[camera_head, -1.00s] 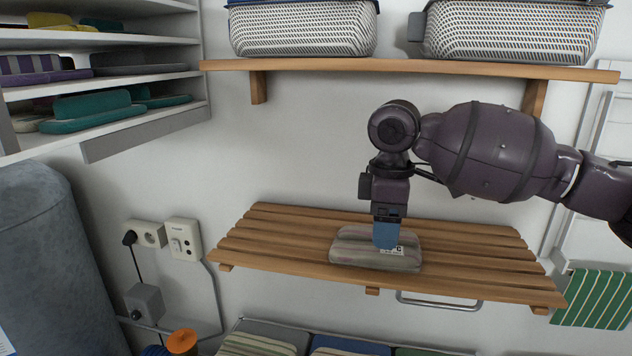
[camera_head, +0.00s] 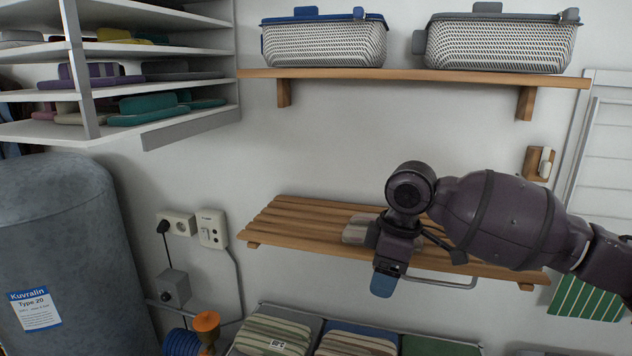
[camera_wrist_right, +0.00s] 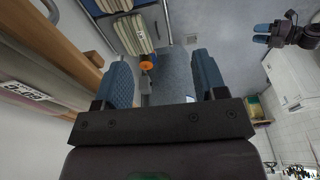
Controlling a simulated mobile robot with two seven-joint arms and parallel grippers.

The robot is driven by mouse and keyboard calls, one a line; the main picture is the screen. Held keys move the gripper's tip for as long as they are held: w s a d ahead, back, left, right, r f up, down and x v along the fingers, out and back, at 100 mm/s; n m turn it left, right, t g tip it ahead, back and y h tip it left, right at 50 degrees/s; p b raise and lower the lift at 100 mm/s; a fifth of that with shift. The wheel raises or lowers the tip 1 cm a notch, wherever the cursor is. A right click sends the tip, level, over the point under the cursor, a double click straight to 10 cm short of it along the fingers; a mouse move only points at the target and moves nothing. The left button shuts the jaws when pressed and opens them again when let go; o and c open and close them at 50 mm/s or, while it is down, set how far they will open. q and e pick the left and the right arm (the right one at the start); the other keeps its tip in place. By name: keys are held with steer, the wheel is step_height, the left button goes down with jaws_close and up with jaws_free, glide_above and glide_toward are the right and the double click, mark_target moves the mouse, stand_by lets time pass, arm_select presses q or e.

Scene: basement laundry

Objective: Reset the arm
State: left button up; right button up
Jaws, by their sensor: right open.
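My right gripper (camera_head: 383,283) comes in from the right in the head view, in front of the slatted wooden shelf (camera_head: 300,222), fingers pointing down below its front edge. In the right wrist view its two blue fingers (camera_wrist_right: 163,78) are spread apart with nothing between them. A folded striped cloth (camera_head: 357,231) lies on the slatted shelf, partly hidden behind my right gripper; its labelled edge shows at the left of the wrist view (camera_wrist_right: 30,93). My left gripper (camera_wrist_right: 263,34) appears small at the upper right of the wrist view; its opening is unclear.
A wooden shelf (camera_head: 450,76) above holds two lidded baskets (camera_head: 325,45). Below stands a bin with folded cloths (camera_head: 268,335) and an orange-topped object (camera_head: 206,322). A grey tank (camera_head: 60,230) and white shelving (camera_head: 190,124) are at left. A drying rack (camera_head: 580,130) is at right.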

steer(key=s+a+f+m+t+y+b, duration=0.1)
steer(key=s+f+m+t+y, duration=0.2)
steer(key=f, duration=0.8)
steer(key=s+a+f+m+t+y, duration=0.1)
steer(key=s+f+m+t+y, duration=0.2)
steer(key=f, duration=0.9)
steer(key=s+d+f+m+t+h, duration=0.2)
steer(key=s+d+f, duration=0.4)
steer(key=s+d, duration=0.3)
steer(key=s+d+f+m+t+h, duration=0.3)
steer(key=s+d+f+m+h, duration=0.2)
steer(key=s+d, duration=0.4)
step_height(320, 180, down, 2)
steer(key=shift+s+f+h+b, duration=0.2)
steer(key=shift+s+h+b, duration=0.3)
steer(key=shift+s, duration=0.25)
